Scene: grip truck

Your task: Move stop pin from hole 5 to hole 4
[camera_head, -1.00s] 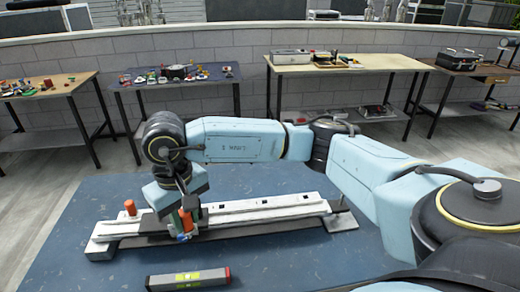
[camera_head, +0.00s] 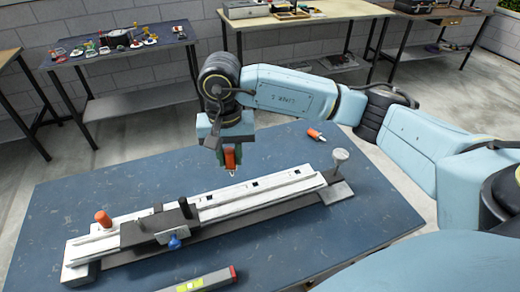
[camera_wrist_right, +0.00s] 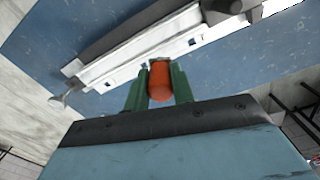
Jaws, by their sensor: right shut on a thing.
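My right gripper (camera_head: 231,163) is shut on an orange-red stop pin (camera_head: 230,156) and holds it above the white rail (camera_head: 276,178). In the right wrist view, the stop pin (camera_wrist_right: 160,80) sits between the green fingers of the gripper (camera_wrist_right: 159,84). The rail also shows there (camera_wrist_right: 150,50). Several dark square holes show along the bare right part of the rail. The hole numbers cannot be read. A dark carriage (camera_head: 140,232) with a blue knob (camera_head: 174,243) sits on the left part of the rail. My left gripper is out of view.
Another orange pin (camera_head: 103,218) stands near the rail's left end. An orange-and-white piece (camera_head: 316,134) lies behind the rail on the blue table (camera_head: 360,215). A grey bar with a red end (camera_head: 203,281) lies at the front. A round-topped post (camera_head: 340,156) stands at the rail's right end.

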